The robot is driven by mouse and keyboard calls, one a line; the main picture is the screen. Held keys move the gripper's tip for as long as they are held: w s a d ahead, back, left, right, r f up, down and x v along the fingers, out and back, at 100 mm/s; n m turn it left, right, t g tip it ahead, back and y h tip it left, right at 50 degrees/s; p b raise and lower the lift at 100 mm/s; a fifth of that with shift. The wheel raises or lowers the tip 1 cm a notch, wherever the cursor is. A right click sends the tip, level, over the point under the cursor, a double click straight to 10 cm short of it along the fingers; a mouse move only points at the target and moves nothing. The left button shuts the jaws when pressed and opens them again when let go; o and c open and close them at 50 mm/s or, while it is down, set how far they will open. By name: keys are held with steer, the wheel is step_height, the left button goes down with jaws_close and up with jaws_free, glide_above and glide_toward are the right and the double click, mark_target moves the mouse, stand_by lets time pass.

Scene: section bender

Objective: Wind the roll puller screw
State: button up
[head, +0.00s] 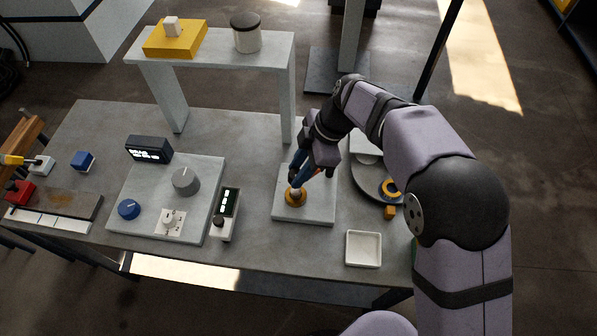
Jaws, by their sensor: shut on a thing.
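The roll puller screw appears to be the small upright piece with an orange round base (295,197), set on a pale square plate (315,213) near the middle of the bench. My gripper (298,182) reaches down from the upper right, tilted, with its fingertips at the top of this piece. The gripper is shut on the screw's top. The fingers and wrist hide most of the screw's upper part, so its thread and turn angle cannot be made out.
Left of the plate stand a small display unit (226,210) and a panel with a grey knob (185,180) and a blue knob (128,209). A raised shelf (215,54) stands behind.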

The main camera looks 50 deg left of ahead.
steer(key=m+b, duration=0.2)
steer(key=m+t+y+b, duration=0.1)
steer(key=m+b, duration=0.1)
steer(key=shift+s+d+f, duration=0.1)
steer(key=shift+s+f, duration=0.05)
steer(key=m+b, duration=0.1)
steer(key=m, duration=0.1)
steer(key=m+t+y+b, duration=0.1)
steer(key=m, duration=0.2)
steer(key=shift+s+r+t, duration=0.15)
steer(key=shift+r+t, duration=0.05)
steer(key=shift+t, duration=0.1)
steer(key=m+t, duration=0.1)
steer(key=m, duration=0.1)
steer(key=m+t+p, duration=0.1)
steer(key=m, duration=0.2)
steer(key=shift+s, duration=0.2)
steer(key=m+t, duration=0.1)
steer(key=m, duration=0.2)
steer(key=shift+f, duration=0.1)
steer(key=shift+s+m+t+h+b, duration=0.1)
steer(key=shift+m+t+h+b, duration=0.35)
steer(key=shift+m, duration=0.95)
steer(key=o, duration=1)
steer(key=shift+o, duration=0.2)
steer(key=shift+r+b, duration=0.2)
steer(key=shift+b, duration=0.1)
steer(key=b+v, duration=0.1)
steer(key=v, duration=0.6)
steer(key=shift+b, duration=0.35)
